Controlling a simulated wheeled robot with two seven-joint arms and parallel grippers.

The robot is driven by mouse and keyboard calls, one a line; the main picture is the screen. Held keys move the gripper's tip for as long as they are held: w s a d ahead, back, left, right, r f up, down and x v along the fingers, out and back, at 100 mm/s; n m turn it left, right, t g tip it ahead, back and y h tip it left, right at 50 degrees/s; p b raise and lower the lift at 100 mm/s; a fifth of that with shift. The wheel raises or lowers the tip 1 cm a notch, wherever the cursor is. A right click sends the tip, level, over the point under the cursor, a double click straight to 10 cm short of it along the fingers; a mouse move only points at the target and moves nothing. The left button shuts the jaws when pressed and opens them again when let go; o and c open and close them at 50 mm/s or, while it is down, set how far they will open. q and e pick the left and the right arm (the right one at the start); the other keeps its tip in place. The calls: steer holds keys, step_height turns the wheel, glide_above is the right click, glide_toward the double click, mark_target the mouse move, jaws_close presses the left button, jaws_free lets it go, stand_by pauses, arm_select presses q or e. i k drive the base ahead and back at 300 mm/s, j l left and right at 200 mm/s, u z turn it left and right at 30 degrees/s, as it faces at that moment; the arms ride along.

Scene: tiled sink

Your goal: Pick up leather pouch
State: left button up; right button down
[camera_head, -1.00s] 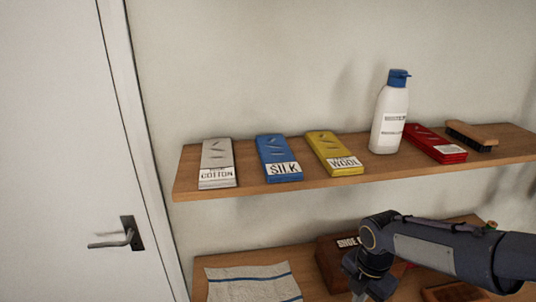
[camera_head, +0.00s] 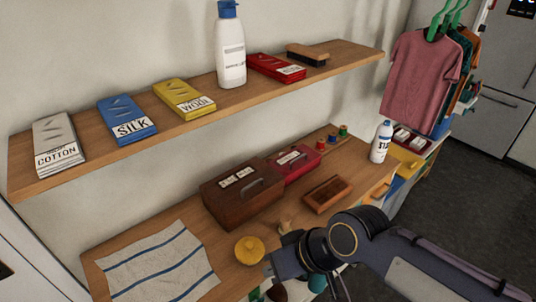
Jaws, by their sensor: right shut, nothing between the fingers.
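I cannot make out a leather pouch for certain. A small tan item (camera_head: 286,226) lies on the lower shelf, partly hidden behind my right wrist, and I cannot tell what it is. My right gripper (camera_head: 338,288) is at the bottom of the view, in front of the lower shelf's front edge. It is shut and holds nothing, and its fingertips are near the picture's edge. My left gripper is not in view.
The lower shelf (camera_head: 372,183) holds a striped cloth (camera_head: 160,262), yellow round item (camera_head: 249,250), brown box (camera_head: 241,191), red box (camera_head: 296,164), wooden tray (camera_head: 326,194) and white bottle (camera_head: 381,142). Above, the upper shelf (camera_head: 350,54) overhangs it. Clothes (camera_head: 422,75) hang at right.

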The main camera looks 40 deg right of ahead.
mark_target(327, 193)
steer(key=z, duration=1.8)
steer(key=i+l+u, duration=0.2)
steer(key=u, duration=0.25)
steer(key=i+l+u, duration=0.15)
steer(key=l+u, duration=0.3)
steer(key=i+l+u, duration=0.15)
steer(key=u, duration=0.25)
